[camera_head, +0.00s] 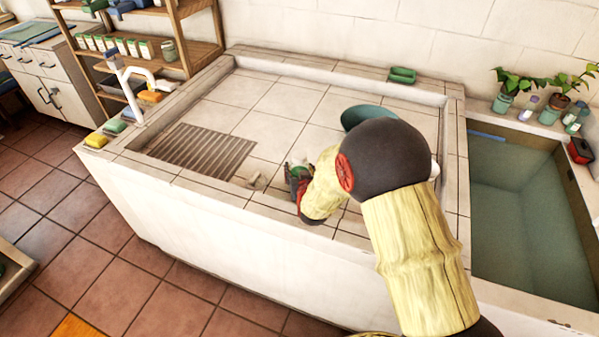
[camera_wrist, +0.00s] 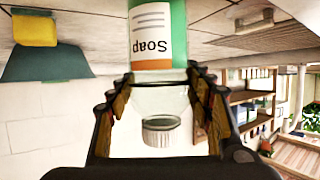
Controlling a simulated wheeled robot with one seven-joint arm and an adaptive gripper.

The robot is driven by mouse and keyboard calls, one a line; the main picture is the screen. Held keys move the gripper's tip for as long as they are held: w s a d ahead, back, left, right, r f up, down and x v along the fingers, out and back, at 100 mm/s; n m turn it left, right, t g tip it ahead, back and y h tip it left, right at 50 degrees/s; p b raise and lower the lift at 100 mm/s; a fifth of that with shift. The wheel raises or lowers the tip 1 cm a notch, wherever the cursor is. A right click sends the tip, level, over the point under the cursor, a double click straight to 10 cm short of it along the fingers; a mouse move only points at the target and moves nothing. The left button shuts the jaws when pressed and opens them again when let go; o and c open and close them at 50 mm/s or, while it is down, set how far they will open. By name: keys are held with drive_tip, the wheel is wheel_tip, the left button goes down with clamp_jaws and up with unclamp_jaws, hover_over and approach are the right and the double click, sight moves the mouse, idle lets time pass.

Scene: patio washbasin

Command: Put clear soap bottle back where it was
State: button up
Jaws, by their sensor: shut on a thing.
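The clear soap bottle (camera_wrist: 157,45) shows in the wrist view with a green and orange label reading "Soap" and a grey ribbed cap. That picture is upside down, with the basin floor along its top. My gripper (camera_wrist: 160,100) is shut on the bottle around its clear shoulder, one finger on each side. In the head view my gripper (camera_head: 297,180) is low inside the tiled basin near its front wall, with a bit of green at it. My arm hides part of that area. I cannot tell whether the bottle's base touches the floor.
A slatted drain board (camera_head: 202,150) lies left of my gripper, and a small pale fitting (camera_head: 257,181) is close by. A teal dish (camera_head: 366,115) is behind my arm. Sponges (camera_head: 97,140) sit on the left rim. A water-filled trough (camera_head: 525,215) is at right.

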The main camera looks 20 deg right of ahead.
drive_tip(key=shift+r, duration=0.2)
drive_tip(key=shift+f, duration=0.1)
drive_tip(key=shift+f, duration=0.15)
drive_tip(key=o, duration=1.5)
